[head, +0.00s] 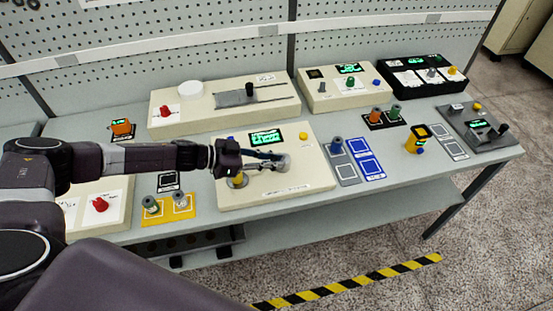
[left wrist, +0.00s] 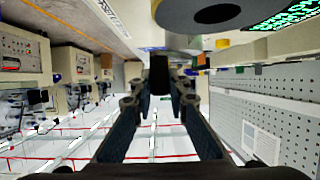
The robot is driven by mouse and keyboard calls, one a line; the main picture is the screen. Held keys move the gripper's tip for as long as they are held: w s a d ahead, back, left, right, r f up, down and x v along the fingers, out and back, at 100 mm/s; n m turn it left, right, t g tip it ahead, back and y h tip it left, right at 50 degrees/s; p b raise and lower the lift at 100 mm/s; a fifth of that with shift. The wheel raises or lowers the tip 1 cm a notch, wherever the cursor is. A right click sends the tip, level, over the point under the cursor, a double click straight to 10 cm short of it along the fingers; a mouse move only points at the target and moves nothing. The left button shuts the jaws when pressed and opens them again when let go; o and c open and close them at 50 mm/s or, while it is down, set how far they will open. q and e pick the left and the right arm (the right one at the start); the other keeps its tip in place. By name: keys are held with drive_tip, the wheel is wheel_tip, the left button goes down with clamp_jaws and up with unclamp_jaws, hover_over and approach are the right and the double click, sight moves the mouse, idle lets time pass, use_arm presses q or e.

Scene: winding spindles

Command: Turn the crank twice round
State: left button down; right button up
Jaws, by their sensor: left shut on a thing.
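The crank unit is a cream box (head: 300,180) with a green display (head: 265,138) in the middle of the bench. A round grey part (head: 283,163) of the crank shows at the fingertips of my left gripper (head: 272,156). The gripper reaches over the box from the left. In the left wrist view, its fingers (left wrist: 158,98) are closed around a dark upright handle (left wrist: 158,72). A large grey disc (left wrist: 200,12) is close above them there. The gripper hides part of the crank arm. My right gripper is in neither view.
A long cream unit (head: 225,102) lies behind.

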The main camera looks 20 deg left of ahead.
use_arm(q)
drive_tip(key=shift+w+a+f+m+g+h+b, duration=0.15)
drive_tip(key=shift+a+m+g+h+b, duration=0.1)
drive_tip(key=shift+m+g+h+b, duration=0.25)
drive_tip(key=shift+w+a+r+m+g+h+b, duration=0.1)
drive_tip(key=shift+a+m+g+h+b, duration=0.1)
drive_tip(key=shift+m+g+h+b, duration=0.25)
drive_tip(key=shift+a+m+g+b, duration=0.2)
drive_tip(key=shift+m+g+b, duration=0.3)
drive_tip(key=shift+m+g, duration=0.15)
drive_tip(key=c, duration=1.8)
unclamp_jaws()
drive_tip(key=shift+c, duration=0.2)
drive_tip(key=shift+a, duration=0.2)
drive_tip(key=v, duration=1.1)
drive_tip(key=shift+a+r, duration=0.25)
drive_tip(key=shift+d, duration=0.1)
